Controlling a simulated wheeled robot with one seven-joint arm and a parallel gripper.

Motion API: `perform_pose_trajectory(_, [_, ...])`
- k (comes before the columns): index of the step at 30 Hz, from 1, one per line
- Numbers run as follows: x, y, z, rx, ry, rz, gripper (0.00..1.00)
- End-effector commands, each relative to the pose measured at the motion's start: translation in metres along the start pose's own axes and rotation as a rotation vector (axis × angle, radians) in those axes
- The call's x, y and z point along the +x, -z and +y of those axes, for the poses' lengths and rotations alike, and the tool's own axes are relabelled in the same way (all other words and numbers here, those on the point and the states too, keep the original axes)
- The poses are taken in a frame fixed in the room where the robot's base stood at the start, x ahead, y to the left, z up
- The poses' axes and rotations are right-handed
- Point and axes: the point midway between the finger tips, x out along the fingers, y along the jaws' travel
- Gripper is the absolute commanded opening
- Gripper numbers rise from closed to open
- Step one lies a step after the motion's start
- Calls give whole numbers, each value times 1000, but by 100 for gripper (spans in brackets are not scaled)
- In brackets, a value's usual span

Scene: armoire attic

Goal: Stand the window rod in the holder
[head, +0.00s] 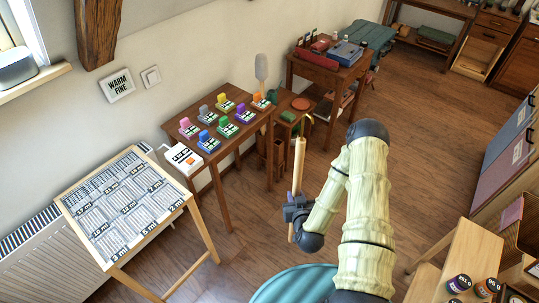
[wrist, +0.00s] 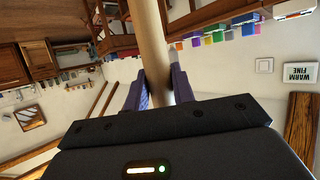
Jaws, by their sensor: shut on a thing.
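The window rod (head: 299,165) is a long pale wooden pole with a small curved hook at its top end. It stands nearly upright in the air in the head view. My gripper (head: 296,206) is shut around its lower part, and a short stub shows below the fingers. In the wrist view the rod (wrist: 149,40) runs up between the two fingers of my gripper (wrist: 158,88) and out of the picture. I cannot make out the rod's holder for sure in either view.
A wooden table (head: 233,148) with several coloured blocks stands left of the rod. A slanted chart board (head: 125,205) is at the left. A darker desk (head: 322,69) stands behind. A teal round top (head: 293,287) lies in front. Open wooden floor (head: 415,130) is at the right.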

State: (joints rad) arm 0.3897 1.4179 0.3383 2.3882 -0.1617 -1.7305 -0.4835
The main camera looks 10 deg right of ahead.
Motion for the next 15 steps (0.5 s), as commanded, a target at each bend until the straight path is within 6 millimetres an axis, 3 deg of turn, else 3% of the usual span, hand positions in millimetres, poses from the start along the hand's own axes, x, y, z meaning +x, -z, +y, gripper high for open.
perform_pose_trajectory(11, [0,-1,0,0,0,1,0])
perform_pose_trajectory(15, [3,-16,0,1,-1,-2,0])
